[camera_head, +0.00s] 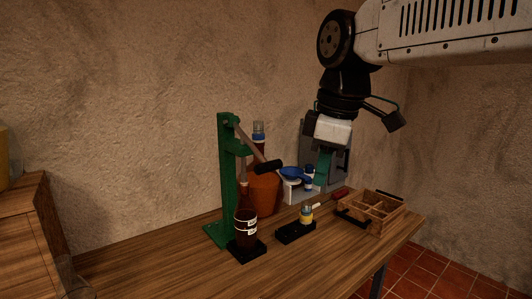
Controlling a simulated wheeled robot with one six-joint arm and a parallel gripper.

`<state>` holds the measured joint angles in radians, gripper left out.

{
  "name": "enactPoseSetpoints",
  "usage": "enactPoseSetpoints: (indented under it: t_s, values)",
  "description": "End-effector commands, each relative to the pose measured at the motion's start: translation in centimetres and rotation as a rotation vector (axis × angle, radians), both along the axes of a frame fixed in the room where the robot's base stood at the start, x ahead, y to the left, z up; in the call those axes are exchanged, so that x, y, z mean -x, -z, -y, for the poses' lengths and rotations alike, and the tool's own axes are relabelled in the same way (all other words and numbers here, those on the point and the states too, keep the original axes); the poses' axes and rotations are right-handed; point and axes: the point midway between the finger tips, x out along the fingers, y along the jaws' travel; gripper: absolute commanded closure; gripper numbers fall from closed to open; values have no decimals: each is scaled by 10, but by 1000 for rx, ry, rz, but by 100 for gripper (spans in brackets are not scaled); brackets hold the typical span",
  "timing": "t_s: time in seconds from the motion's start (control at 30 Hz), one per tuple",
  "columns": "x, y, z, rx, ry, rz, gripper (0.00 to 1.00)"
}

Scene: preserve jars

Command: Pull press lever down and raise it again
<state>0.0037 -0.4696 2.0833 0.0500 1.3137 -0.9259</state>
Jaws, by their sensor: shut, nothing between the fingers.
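The green press (228,180) stands upright on the wooden table, left of the picture's middle. Its lever (250,145) slopes down to the right from the top of the column and ends in a black grip (267,166). My gripper (322,178) hangs to the right of the lever, pointing down, apart from the black grip. It is shut and holds nothing. Its fingertips are small and partly lost against the things behind.
A terracotta pot (264,192) and a blue scoop (294,173) are behind the lever. A small jar (306,214) sits on a black holder (294,232). A wooden divided crate (370,211) is at the right. The table front (200,275) is clear.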

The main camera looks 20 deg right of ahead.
Motion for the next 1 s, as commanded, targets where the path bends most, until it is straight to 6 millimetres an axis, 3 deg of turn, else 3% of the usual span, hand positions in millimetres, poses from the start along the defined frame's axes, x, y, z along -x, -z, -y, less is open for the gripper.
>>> enactPoseSetpoints:
  t_s: [0.03, 0.2, 0.3, 0.47, 0.67, 1.0]
  values:
    - [-26, -22, -2, 23, -139, 22, 100]
    - [-87, -77, -7, 112, -579, 100, 100]
    - [-111, -98, -9, 157, -759, 134, 100]
    - [-130, -113, -11, 197, -910, 161, 100]
    - [-138, -97, -13, 203, -942, 164, 100]
    - [-160, -30, -20, 203, -939, 163, 100]
